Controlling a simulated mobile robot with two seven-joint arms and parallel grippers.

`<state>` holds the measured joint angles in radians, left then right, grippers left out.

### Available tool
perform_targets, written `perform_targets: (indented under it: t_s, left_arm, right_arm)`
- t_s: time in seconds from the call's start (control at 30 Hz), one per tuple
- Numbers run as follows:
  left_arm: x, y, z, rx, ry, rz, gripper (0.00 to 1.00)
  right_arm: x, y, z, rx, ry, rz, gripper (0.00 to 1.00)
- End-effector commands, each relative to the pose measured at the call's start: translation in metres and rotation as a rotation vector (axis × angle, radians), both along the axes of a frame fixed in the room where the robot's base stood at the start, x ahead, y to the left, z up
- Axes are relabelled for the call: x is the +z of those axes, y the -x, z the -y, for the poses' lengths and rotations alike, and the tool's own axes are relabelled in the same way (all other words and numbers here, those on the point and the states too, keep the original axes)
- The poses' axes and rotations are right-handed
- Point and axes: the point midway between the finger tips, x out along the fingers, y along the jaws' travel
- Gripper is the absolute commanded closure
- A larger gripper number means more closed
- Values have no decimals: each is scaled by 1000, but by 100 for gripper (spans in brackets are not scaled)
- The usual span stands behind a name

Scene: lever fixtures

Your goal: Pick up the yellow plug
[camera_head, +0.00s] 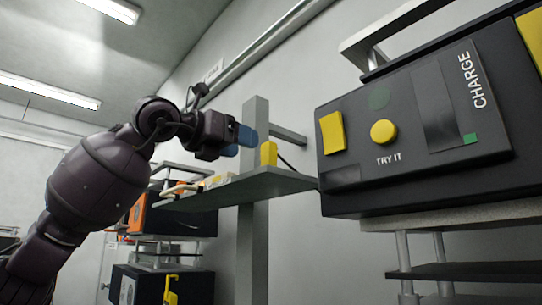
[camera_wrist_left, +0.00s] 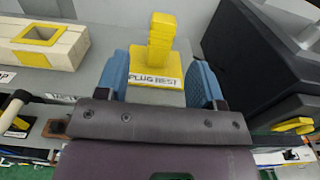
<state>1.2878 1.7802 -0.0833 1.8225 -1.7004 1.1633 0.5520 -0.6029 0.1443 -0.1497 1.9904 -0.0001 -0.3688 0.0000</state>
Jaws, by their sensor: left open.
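The yellow plug (camera_head: 268,154) stands upright on a grey shelf (camera_head: 240,187) in the head view. In the left wrist view the yellow plug (camera_wrist_left: 161,38) rises from a yellow base behind a label reading "PLUG REST" (camera_wrist_left: 155,81). My left gripper (camera_head: 240,138) has blue fingers and is beside the plug, to its left and slightly higher in the head view. In the left wrist view the left gripper (camera_wrist_left: 160,82) is open, with a finger to either side of the label. The plug is beyond the fingertips, and nothing is held. My right gripper is not in view.
A dark box marked "CHARGE" and "TRY IT" (camera_head: 415,115) stands to the right, with a round yellow button (camera_head: 383,132). A grey post (camera_head: 252,235) is by the shelf. A pale block with a yellow square opening (camera_wrist_left: 40,38) is left of the plug.

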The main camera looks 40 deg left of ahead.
Motion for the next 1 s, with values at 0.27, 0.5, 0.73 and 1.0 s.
perform_targets:
  t_s: [0.27, 0.5, 0.73, 1.0]
  left_arm:
    - [1, -27, 3, -2, 0, -1, 38]
    - [5, -49, 6, -4, 2, 1, 38]
    - [4, -76, 8, -3, 1, -1, 38]
    - [2, -80, 8, -1, 0, -1, 38]
  right_arm:
    - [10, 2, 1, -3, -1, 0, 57]
    - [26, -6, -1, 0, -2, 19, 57]
    - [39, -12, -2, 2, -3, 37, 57]
    - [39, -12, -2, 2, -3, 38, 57]
